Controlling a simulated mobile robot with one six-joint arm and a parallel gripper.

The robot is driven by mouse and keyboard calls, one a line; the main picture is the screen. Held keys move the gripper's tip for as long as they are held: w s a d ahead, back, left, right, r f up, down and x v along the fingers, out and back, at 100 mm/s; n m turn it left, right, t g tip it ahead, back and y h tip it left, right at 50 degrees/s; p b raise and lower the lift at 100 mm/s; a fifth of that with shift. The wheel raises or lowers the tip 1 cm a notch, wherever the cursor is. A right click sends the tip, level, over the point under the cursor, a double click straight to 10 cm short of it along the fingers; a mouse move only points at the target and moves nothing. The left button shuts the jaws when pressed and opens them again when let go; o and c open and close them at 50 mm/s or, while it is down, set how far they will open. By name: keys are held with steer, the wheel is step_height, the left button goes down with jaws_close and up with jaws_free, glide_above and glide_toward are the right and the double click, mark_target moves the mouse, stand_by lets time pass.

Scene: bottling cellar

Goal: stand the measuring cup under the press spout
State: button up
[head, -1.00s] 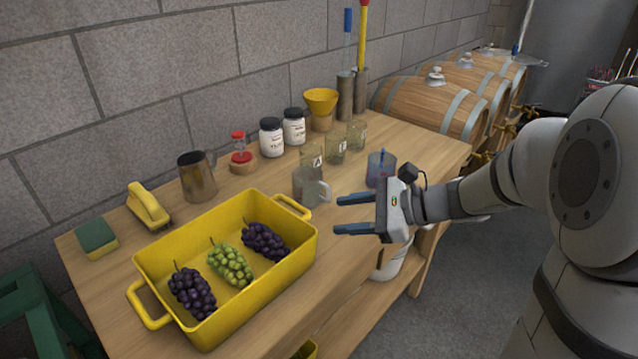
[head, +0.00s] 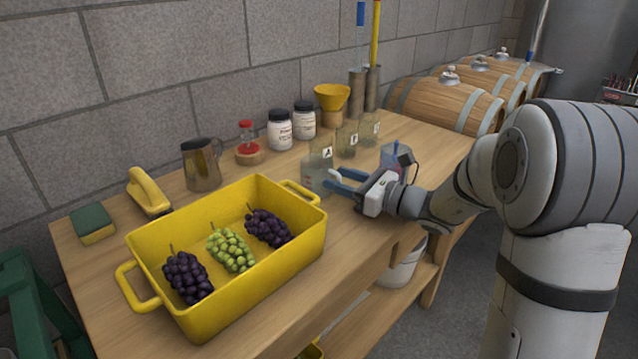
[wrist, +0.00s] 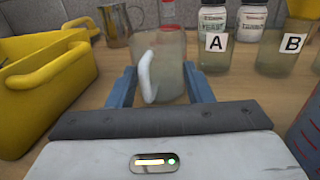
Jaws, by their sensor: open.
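The measuring cup (head: 317,178) is a clear, greyish cup with a pale handle, standing upright on the wooden bench right of the yellow tub. It also shows in the wrist view (wrist: 176,72), its handle facing my gripper. My gripper (head: 334,180) is open and low over the bench, pointing at the cup. In the wrist view its blue fingers (wrist: 160,84) lie to either side of the cup's lower part; I cannot tell whether they touch it. No press or spout is in view.
The yellow tub (head: 292,254) with grapes stands close left of the cup. Jars labelled A (wrist: 216,48) and B (wrist: 283,56) stand behind it to the right. A bluish jug (head: 396,156) is near my wrist. Bare bench lies in front (head: 345,232).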

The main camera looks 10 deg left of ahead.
steer(key=shift+a, duration=0.1)
jaws_close()
stand_by(0.4)
